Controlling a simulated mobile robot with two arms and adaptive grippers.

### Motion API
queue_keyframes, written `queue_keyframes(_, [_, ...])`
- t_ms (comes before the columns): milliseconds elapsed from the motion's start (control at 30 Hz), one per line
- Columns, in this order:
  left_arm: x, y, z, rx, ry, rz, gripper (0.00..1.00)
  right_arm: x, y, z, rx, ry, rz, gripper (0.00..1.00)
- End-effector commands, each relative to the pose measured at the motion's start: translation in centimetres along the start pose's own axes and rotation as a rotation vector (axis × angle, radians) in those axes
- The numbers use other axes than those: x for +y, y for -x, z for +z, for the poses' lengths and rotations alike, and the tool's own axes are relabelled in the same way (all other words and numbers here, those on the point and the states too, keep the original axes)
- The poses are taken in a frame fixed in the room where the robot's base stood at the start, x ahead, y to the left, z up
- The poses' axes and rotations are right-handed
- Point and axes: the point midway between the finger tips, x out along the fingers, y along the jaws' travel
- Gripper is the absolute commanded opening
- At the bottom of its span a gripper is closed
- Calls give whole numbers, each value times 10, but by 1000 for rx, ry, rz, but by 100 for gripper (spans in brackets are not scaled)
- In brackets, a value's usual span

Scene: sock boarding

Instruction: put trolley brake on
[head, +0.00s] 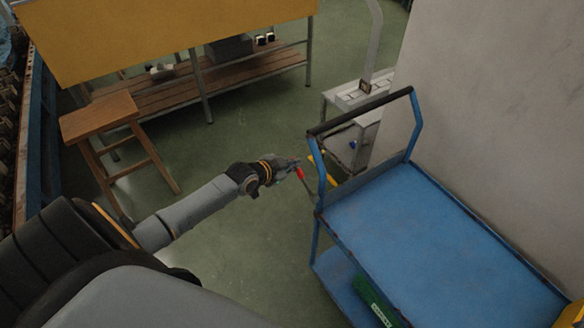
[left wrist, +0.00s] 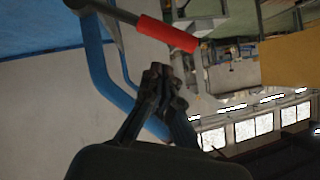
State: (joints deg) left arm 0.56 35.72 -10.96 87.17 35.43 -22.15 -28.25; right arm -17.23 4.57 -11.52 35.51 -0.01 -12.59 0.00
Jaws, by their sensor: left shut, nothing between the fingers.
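The blue trolley (head: 430,235) stands at the right, with a black push bar (head: 360,112) on blue uprights. A lever with a red grip (head: 300,173) sits at its near left upright; the red grip also shows in the left wrist view (left wrist: 167,34). My left gripper (head: 294,163) is shut and empty, close to the red grip. In the left wrist view its fingertips (left wrist: 160,72) are together just below the red grip in the picture; I cannot tell whether they touch it. My right gripper is out of view.
A grey wall (head: 490,110) runs along the trolley's far right side. A green object (head: 375,298) lies on the lower shelf. A wooden stool (head: 100,120) and a bench (head: 160,95) stand at the left. Green floor between them is clear.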

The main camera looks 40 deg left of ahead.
Motion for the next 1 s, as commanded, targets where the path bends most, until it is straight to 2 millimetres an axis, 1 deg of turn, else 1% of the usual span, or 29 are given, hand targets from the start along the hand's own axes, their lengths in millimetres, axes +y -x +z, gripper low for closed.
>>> queue_keyframes(33, [0,-6,9,-6,-1,1,0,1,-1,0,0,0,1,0])
queue_keyframes(100, [0,-11,16,-6,-1,-1,0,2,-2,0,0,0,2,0])
queue_keyframes(300, [0,-23,27,-3,-2,0,0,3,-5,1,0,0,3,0])
queue_keyframes(1000, [2,-24,28,-4,3,4,0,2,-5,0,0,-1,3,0])
